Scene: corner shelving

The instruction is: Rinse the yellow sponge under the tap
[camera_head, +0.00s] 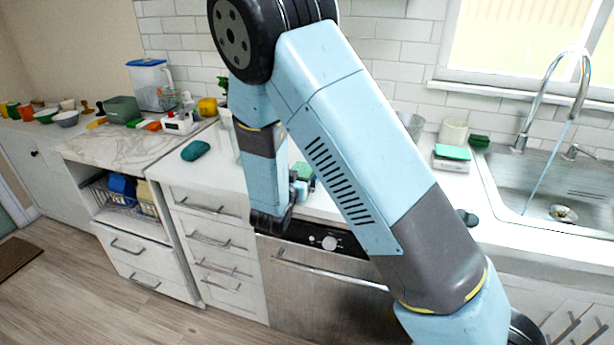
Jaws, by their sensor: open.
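The tap (560,75) arches over the steel sink (515,190) at the right, and a thin bluish stream of water (548,170) runs from it into the basin. I cannot pick out the yellow sponge for certain. A small flat yellow piece (97,123) lies on the far left counter, too small to identify. My gripper (272,222) hangs down at the counter's front edge, above the drawers and oven front, and is open. It seems empty, though its fingers are dark and partly seen edge-on. My arm hides part of the middle counter.
Small blue and green items (302,180) stand close beside my gripper. A teal oval object (195,150) lies on the counter to its left. A green-topped stack (452,155) stands left of the sink. A wire basket (122,193) sits in the open shelf at left.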

